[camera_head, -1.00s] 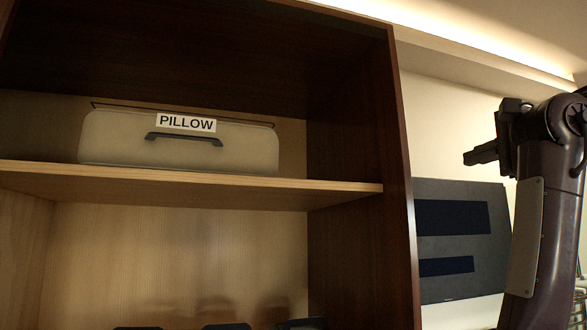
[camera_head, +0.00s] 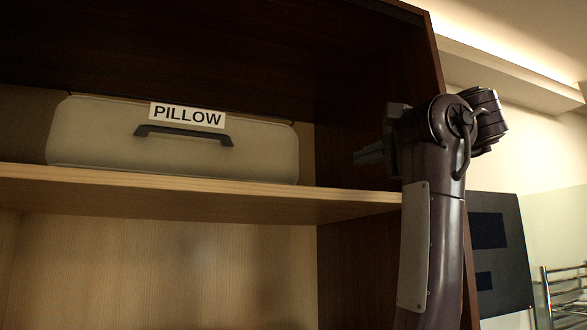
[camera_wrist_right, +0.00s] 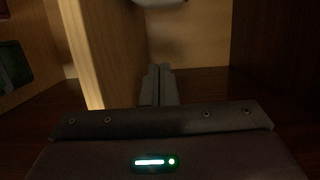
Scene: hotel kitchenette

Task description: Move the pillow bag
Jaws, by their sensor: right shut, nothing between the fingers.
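The pillow bag (camera_head: 90,135) is a pale, see-through-looking case with a white "PILLOW" label and a dark handle (camera_head: 184,133) on its front. It stands on the upper wooden shelf (camera_head: 200,190), at the left in the head view. A pale edge at the top of the right wrist view (camera_wrist_right: 158,2) may be part of it. My right gripper (camera_head: 368,155) is shut and empty, to the right of the bag and apart from it. Its fingers (camera_wrist_right: 158,84) point toward the cabinet's inside in the wrist view. My left gripper is not in view.
The shelf's front edge and the cabinet's dark right side wall (camera_head: 440,60) stand close to my right arm. The space below the shelf (camera_head: 170,270) looks empty where visible. A dark panel (camera_head: 500,250) and a metal rack (camera_head: 562,290) are at the right.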

